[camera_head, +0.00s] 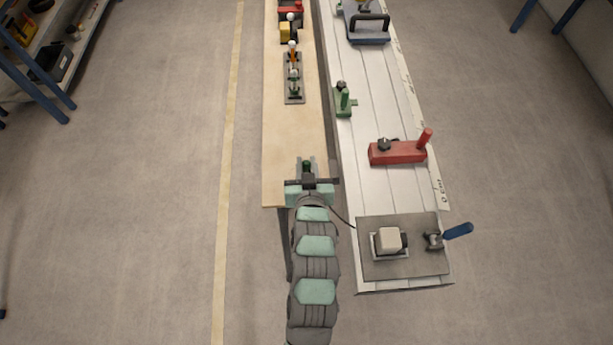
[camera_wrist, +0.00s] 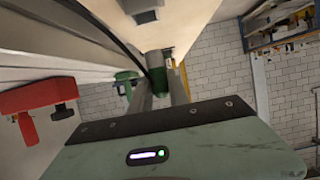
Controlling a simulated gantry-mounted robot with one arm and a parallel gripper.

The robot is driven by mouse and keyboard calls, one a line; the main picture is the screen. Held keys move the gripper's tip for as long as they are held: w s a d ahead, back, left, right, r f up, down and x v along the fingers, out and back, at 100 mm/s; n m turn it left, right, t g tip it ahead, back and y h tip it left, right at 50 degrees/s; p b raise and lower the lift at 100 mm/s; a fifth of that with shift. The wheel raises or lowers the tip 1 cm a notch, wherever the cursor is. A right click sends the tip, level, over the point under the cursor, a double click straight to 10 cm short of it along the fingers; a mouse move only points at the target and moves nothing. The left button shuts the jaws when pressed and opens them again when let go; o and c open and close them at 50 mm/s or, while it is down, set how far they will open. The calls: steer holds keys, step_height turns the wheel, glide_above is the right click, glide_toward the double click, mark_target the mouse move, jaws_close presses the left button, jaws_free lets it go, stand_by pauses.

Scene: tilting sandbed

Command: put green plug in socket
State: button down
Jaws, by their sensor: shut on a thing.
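My gripper (camera_head: 306,168) is shut on the green plug (camera_head: 306,166), over the near part of the wooden bench. In the wrist view the plug shows as a dark green cylinder (camera_wrist: 158,70) between the fingers. A black cable (camera_wrist: 125,40) runs up to it. On the white bench to the right stands a green fixture (camera_head: 344,104) with an upright handle and a dark round part; it also shows in the wrist view (camera_wrist: 126,80). A red fixture (camera_head: 398,153) of similar build is nearer. I cannot tell which opening is the socket. The plug is apart from both fixtures.
A grey plate (camera_head: 405,262) with a beige block (camera_head: 389,239) and a blue-handled lever (camera_head: 457,231) lies at the white bench's near end. A narrow rack (camera_head: 293,97) with several pieces stands farther along the wooden bench (camera_head: 285,140). A gap separates the benches.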

steer(key=shift+f, duration=3.05)
steer(key=shift+f, duration=0.1)
steer(key=shift+f, duration=0.15)
steer(key=c, duration=1.3)
jaws_free()
steer(key=shift+o, duration=0.2)
